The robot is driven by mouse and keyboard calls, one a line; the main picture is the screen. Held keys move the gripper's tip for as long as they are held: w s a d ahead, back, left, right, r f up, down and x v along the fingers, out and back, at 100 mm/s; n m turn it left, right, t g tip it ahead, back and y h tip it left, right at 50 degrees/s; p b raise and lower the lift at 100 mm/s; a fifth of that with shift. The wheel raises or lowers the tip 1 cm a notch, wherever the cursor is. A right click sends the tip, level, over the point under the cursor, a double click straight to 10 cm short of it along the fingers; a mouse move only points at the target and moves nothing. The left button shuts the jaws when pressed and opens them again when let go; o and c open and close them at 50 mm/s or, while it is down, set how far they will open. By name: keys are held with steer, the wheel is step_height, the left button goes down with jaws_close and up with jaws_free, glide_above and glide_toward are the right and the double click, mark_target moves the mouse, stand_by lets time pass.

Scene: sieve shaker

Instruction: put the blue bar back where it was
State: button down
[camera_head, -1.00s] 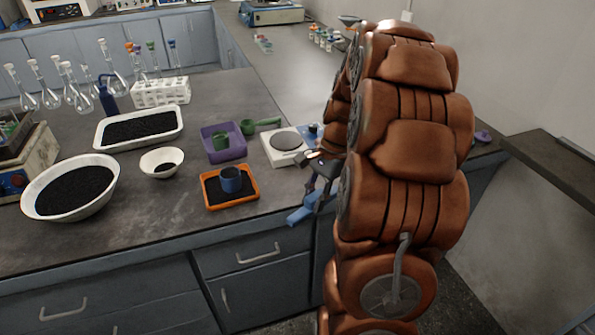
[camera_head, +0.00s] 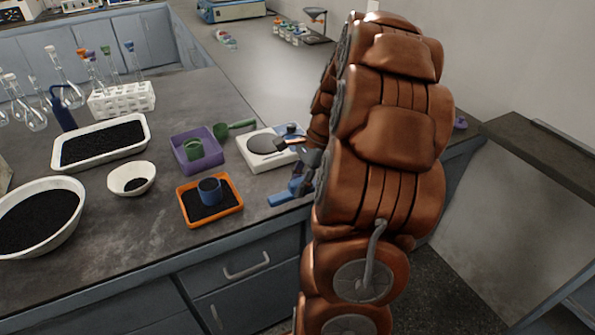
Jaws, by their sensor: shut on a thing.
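The blue bar (camera_head: 280,199) shows at the counter's front edge, partly hidden by my gripper and arm. My gripper (camera_head: 297,187) is shut on the blue bar, which points left out of it. I cannot tell whether the bar touches the counter. The bar is to the right of the orange tray and in front of the white balance.
An orange tray (camera_head: 184,212) holds dark grains and a blue cup (camera_head: 209,191). A purple tray (camera_head: 214,160), a green scoop (camera_head: 222,134) and a white balance (camera_head: 256,163) stand behind. White bowls and a white tray are at left. My arm hides the right side.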

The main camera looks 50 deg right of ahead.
steer(key=w+d, duration=0.2)
steer(key=w+d+p, duration=0.1)
steer(key=w+d, duration=0.1)
steer(key=w+d+f, duration=0.1)
steer(key=w+d, duration=0.1)
steer(key=shift+w+d, duration=0.25)
steer(key=shift+w, duration=0.05)
steer(key=shift+f+p, duration=0.55)
steer(key=shift+f, duration=1.15)
steer(key=c, duration=0.9)
jaws_free()
steer(key=shift+f, duration=0.15)
